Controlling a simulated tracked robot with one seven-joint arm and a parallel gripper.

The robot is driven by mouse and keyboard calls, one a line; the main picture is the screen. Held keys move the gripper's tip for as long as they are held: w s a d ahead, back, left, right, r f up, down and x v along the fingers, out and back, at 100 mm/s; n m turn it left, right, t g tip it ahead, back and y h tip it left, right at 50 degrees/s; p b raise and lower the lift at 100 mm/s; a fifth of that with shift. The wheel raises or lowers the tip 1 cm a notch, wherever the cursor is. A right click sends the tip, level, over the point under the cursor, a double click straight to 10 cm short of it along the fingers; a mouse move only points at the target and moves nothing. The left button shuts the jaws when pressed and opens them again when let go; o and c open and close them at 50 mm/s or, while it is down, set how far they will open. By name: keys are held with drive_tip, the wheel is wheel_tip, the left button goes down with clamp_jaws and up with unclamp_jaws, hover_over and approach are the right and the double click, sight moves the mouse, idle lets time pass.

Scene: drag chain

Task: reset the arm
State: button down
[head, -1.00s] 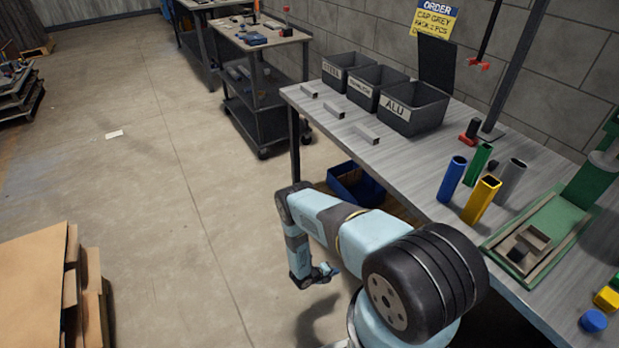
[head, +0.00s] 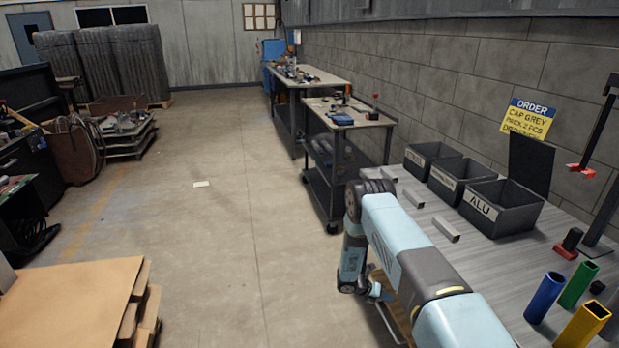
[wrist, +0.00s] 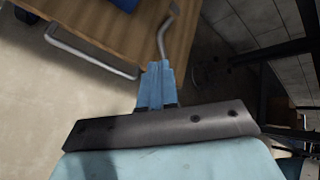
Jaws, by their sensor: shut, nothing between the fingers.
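My arm reaches out past the left edge of the workbench (head: 500,258), bends at the elbow, and its forearm hangs down beside the bench. My gripper (head: 380,291) is small at the lower end, low beside the bench's edge, and holds nothing. In the wrist view my gripper (wrist: 157,68) shows its blue fingers shut together, with a wooden shelf board (wrist: 120,35) and a bent metal bar (wrist: 165,35) beyond the tips. I cannot tell whether the fingers touch either.
Bins labelled ALU (head: 502,210) and others stand on the bench, with several short grey bars in front. Blue (head: 544,297), green (head: 577,284) and yellow (head: 583,328) tubes stand upright nearer. A cart (head: 345,150) stands behind. Cardboard (head: 75,305) lies lower left. The floor between is open.

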wheel_tip(320, 180, up, 37)
drive_tip(key=w+m+g+y, duration=0.1)
drive_tip(key=w+m+y, duration=0.15)
drive_tip(key=m, duration=0.85)
drive_tip(key=s+r+m+y, duration=0.2)
drive_tip(key=s+r+m, duration=0.3)
drive_tip(key=r, duration=0.7)
drive_tip(key=s+a+r+m+t+y, duration=0.2)
drive_tip(key=s+r+m, duration=0.3)
drive_tip(key=s+r, duration=0.7)
drive_tip(key=s+a+r+m+t+y, duration=0.15)
drive_tip(key=s+r+m, duration=0.35)
drive_tip(key=s+r, duration=0.75)
drive_tip(key=s+a+f+m+t+y, duration=0.1)
drive_tip(key=s+a+m+t+y, duration=0.1)
drive_tip(key=s, duration=1.1)
drive_tip(key=shift+a+f+m+y, duration=0.15)
drive_tip(key=shift+a+m+y, duration=0.25)
drive_tip(key=shift+a+m, duration=0.4)
